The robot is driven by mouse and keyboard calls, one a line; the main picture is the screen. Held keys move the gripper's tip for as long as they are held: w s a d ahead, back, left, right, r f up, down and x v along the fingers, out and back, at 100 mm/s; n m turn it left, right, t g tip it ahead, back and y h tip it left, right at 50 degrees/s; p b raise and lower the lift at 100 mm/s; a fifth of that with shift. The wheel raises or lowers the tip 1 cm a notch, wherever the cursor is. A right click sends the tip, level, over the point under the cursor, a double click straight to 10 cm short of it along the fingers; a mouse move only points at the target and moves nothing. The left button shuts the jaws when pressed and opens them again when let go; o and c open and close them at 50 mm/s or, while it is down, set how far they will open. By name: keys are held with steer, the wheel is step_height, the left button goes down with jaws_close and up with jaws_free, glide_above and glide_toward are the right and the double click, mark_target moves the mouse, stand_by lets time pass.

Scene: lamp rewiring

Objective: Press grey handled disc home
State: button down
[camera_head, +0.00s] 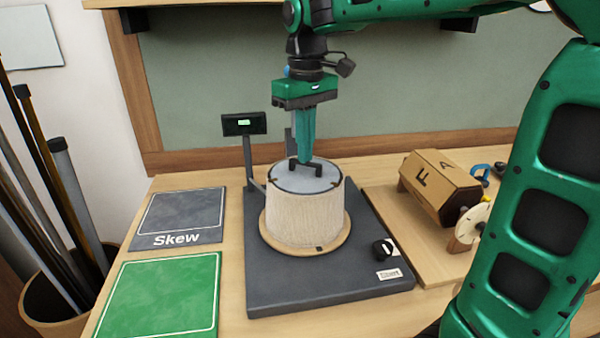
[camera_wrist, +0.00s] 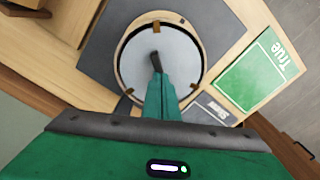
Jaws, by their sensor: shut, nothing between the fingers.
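The grey disc (camera_head: 290,180) lies in the top of a cream fabric drum (camera_head: 300,220), with several dark clips at the rim. It also shows in the wrist view (camera_wrist: 182,55), ringed by the drum's rim. Its black handle (camera_head: 316,169) stands up from the disc's middle. My gripper (camera_head: 304,160) is shut and empty, pointing down at the handle. Its fingertips overlap the handle in both views; I cannot tell whether they touch it. In the wrist view my fingers (camera_wrist: 158,80) hide part of the disc and handle.
The drum stands on a wooden ring on a dark base plate (camera_head: 330,290) with a black knob (camera_head: 382,249). A small display (camera_head: 243,124) stands behind left. A grey "Skew" mat (camera_head: 180,215) and green mat (camera_head: 160,295) lie left. A wooden block (camera_head: 440,185) stands right.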

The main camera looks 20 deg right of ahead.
step_height(320, 180, up, 7)
stand_by(0.8)
steer(key=shift+f, duration=0.1)
steer(key=s+d+f+m, duration=0.3)
steer(key=s+d+f, duration=0.2)
steer(key=s+f, duration=0.2)
steer(key=s+d+f+m, duration=0.3)
steer(key=s+d+f, duration=0.3)
steer(key=s, duration=0.4)
steer(key=s+d+f+m, duration=0.4)
steer(key=s+d+f, duration=0.1)
steer(key=s+f, duration=0.3)
steer(key=shift+s+d+f, duration=0.3)
steer(key=shift+d+f, duration=0.1)
steer(key=shift+f, duration=0.05)
